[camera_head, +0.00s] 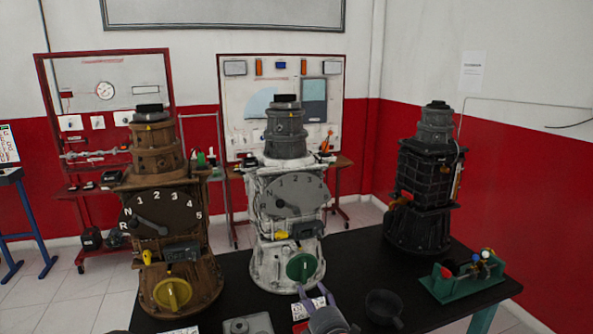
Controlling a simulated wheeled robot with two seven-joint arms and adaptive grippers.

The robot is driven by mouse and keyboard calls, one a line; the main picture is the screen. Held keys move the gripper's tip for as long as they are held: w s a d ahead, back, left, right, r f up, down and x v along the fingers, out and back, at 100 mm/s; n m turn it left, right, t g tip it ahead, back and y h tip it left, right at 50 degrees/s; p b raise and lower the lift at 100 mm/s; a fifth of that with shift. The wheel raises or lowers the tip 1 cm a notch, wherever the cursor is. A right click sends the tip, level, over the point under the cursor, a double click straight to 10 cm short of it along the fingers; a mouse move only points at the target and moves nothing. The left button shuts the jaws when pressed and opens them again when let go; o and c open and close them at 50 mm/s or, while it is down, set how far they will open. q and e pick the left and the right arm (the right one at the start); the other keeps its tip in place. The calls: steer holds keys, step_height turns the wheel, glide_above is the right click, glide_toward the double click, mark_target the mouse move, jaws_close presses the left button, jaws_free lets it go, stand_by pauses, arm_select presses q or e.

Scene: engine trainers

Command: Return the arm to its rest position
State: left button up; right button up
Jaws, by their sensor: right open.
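My right gripper (313,292) reaches in from the bottom edge, its two fingers spread apart and nothing seen between them. It is in front of the white engine trainer (264,240), just below that trainer's green knob (300,266). Whether the fingertips touch anything is hard to tell. The white trainer carries a grey dial (295,193) with numbers. A brown engine trainer (190,240) with a yellow knob (172,293) stands to the left. A black engine trainer (425,180) stands further back on the right. My left gripper is not in view.
The trainers stand on a black table (365,250). A dark bowl (384,307) is right of my gripper, and a green stand (465,277) is at the right edge. A grey block (248,324) lies at the front. The table between bowl and black trainer is clear.

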steer(key=s+d+f+m+g+h, duration=0.1)
steer(key=s+f+m+g, duration=0.25)
steer(key=f, duration=0.65)
steer(key=s+d+f+m+g, duration=0.25)
steer(key=f+m, duration=0.25)
steer(key=f, duration=0.4)
steer(key=s+d+f+m+g+h, duration=0.1)
steer(key=s+f+m+g, duration=0.25)
steer(key=f, duration=0.65)
steer(key=s+f+m+g, duration=0.3)
steer(key=s+f+m, duration=0.2)
steer(key=s, duration=0.6)
steer(key=s+f+m+g, duration=0.4)
steer(key=s+f+m, duration=0.2)
steer(key=s, duration=0.6)
step_height(320, 180, down, 2)
steer(key=shift+s+d+f+m+y, duration=0.15)
steer(key=shift+d+m+y, duration=0.15)
steer(key=shift+d, duration=0.15)
